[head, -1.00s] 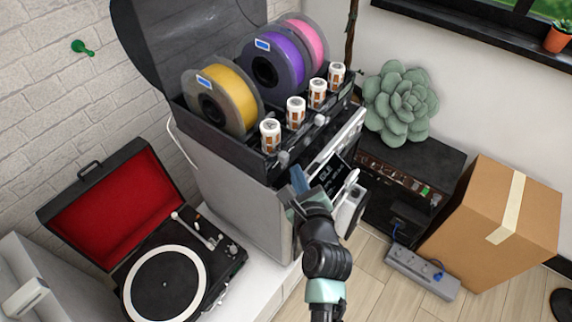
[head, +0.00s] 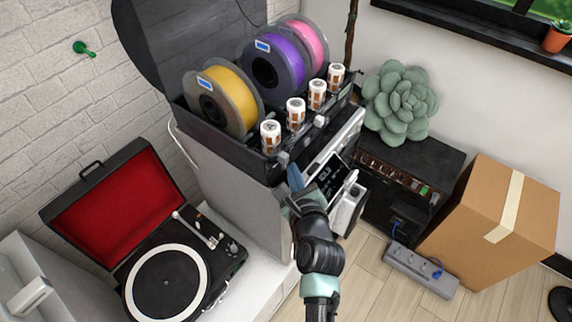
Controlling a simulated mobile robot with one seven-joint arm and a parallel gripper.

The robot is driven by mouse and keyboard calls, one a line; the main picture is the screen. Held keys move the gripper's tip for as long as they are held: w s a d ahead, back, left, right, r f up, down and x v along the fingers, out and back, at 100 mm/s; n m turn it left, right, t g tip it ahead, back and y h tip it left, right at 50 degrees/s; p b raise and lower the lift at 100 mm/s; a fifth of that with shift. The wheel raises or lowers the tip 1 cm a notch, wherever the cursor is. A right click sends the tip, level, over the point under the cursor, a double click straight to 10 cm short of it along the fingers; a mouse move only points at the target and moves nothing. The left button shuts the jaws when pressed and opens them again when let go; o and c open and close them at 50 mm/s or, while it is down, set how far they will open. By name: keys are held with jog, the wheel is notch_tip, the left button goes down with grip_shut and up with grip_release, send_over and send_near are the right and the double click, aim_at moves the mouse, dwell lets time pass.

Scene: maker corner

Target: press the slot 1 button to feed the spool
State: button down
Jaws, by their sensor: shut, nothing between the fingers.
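A dark spool box (head: 262,132) with a raised lid sits on a light grey machine (head: 240,200). It holds a yellow spool (head: 232,96), a purple spool (head: 287,68) and a pink spool (head: 312,45). Several small grey buttons line its front edge; the nearest, at the yellow spool's end, is a grey button (head: 283,158). My gripper (head: 294,178) is shut and empty, its blue-tipped fingers just below that button. I cannot tell whether they touch. A small dark screen (head: 328,172) shows just right of my gripper, partly hidden.
Several white-capped canisters (head: 296,110) stand along the box front. An open record player (head: 165,280) is at lower left. A black amplifier (head: 410,180), a power strip (head: 421,270) and a cardboard box (head: 500,225) are at right.

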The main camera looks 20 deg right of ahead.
dwell(0.3)
jog(key=shift+s+d, duration=0.3)
jog(key=shift+s, duration=0.1)
jog(key=shift+s+d+b, duration=0.25)
jog(key=shift+s+d, duration=0.6)
jog(key=shift+s, duration=0.2)
jog(key=shift+s+d+b, duration=0.25)
jog(key=shift+s+d, duration=0.55)
jog(key=shift+s, duration=0.25)
jog(key=shift+s+d, duration=0.25)
jog(key=shift+s, duration=0.05)
jog(key=shift+a, duration=0.1)
